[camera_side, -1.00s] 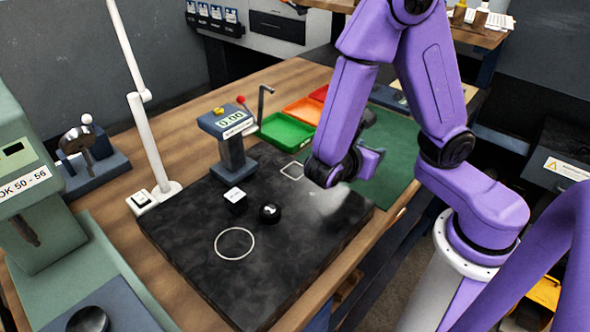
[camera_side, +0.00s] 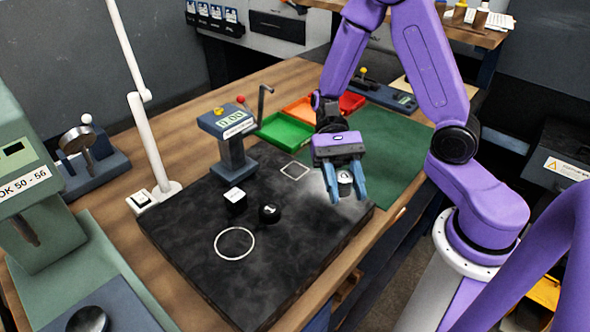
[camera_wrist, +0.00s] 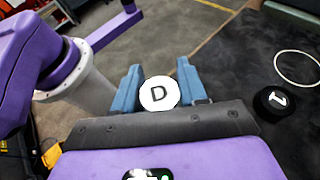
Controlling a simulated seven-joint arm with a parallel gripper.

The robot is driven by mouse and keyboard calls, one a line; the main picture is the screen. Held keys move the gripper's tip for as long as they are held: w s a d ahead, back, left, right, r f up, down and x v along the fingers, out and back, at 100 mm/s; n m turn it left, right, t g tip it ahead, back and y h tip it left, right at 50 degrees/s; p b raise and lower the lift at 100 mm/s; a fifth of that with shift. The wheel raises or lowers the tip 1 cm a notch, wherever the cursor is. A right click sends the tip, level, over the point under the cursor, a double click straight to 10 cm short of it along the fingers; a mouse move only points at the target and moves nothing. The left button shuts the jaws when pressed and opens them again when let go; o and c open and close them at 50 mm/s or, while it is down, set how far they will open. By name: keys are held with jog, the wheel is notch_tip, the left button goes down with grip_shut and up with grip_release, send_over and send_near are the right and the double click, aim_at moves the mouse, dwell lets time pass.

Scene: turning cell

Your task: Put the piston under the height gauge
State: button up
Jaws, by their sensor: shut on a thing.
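My gripper (camera_side: 345,185) has its two blue fingers shut on a small round part with a pale top, which I take to be the piston (camera_side: 345,178). In the wrist view its white top marked D (camera_wrist: 159,94) shows between the fingers (camera_wrist: 162,92). The gripper is over the right part of the dark plate; whether the part touches the plate I cannot tell. The height gauge (camera_side: 231,157), a blue-grey stand with a display and yellow knob on its head, stands at the plate's back left, apart from my gripper.
A black block (camera_side: 236,206) with a white label stands in front of the gauge. A black round part (camera_side: 270,214) with a marked top is beside it. White circle (camera_side: 234,257) and square (camera_side: 295,179) outlines mark the dark plate (camera_side: 190,258). A green tray (camera_side: 286,141) lies behind.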

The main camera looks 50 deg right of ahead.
aim_at(289, 173)
jog(key=w+m+t+y, duration=0.1)
jog(key=w+m+t, duration=0.1)
jog(key=w+r+m+t+y, duration=0.1)
jog(key=w+m+t+y, duration=0.1)
jog(key=w, duration=0.1)
jog(key=w+r+m+t+y, duration=0.1)
jog(key=w+m+t, duration=0.1)
jog(key=w, duration=0.1)
jog(key=shift+w+a+m, duration=0.15)
jog(key=shift+a+m, duration=0.2)
jog(key=shift+m, duration=0.05)
jog(key=w+d+r+m+t, duration=0.1)
jog(key=w+d+m+t, duration=0.2)
jog(key=w+m+t, duration=0.4)
jog(key=shift+n+y, duration=0.5)
jog(key=shift+n, duration=0.4)
jog(key=shift+w+a+f, duration=0.1)
jog(key=shift+w+f, duration=0.05)
jog(key=shift+f, duration=1.7)
jog(key=shift+w+a+f, duration=0.1)
jog(key=shift+w+f, duration=0.05)
jog(key=shift+f, duration=1.65)
jog(key=shift+f+g, duration=0.15)
jog(key=shift+g, duration=0.15)
jog(key=o, duration=1.1)
